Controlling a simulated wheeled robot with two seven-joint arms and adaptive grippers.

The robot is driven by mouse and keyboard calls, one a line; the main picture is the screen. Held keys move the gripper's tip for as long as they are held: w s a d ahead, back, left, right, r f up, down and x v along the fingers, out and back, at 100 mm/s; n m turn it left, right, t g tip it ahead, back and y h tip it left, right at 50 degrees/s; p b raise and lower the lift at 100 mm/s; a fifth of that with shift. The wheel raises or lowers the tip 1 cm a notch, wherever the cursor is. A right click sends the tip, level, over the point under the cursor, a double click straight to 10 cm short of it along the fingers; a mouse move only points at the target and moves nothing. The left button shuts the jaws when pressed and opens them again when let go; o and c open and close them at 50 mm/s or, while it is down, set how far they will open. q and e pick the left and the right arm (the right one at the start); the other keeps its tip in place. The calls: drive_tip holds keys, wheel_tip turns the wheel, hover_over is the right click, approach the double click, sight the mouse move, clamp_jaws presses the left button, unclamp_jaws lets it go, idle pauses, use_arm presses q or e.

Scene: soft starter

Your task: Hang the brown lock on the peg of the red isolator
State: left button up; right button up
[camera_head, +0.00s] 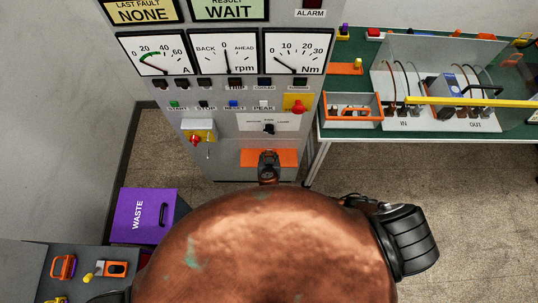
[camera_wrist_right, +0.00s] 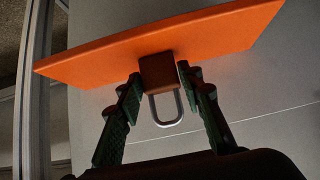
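In the wrist view the brown lock (camera_wrist_right: 158,72) is a small brown block with a grey shackle pointing toward the camera. It is at the orange shelf (camera_wrist_right: 215,32) on the cabinet front. My right gripper (camera_wrist_right: 160,76) has one finger close against each side of the lock's body. In the head view my right gripper (camera_head: 268,158) is at the orange shelf (camera_head: 288,157), and the lock is hard to make out. My left gripper is out of view.
A yellow plate with a red knob (camera_head: 297,104) is above the shelf. A green bench (camera_head: 350,131) with an orange tray (camera_head: 353,113) stands right. A purple waste bin (camera_head: 140,216) and a grey surface with several locks (camera_head: 70,283) are lower left.

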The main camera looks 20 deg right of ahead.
drive_tip(key=c, duration=0.5)
wheel_tip(320, 180, up, 10)
drive_tip(key=p, duration=0.7)
drive_tip(key=shift+p, duration=0.4)
drive_tip(key=shift+c, duration=0.2)
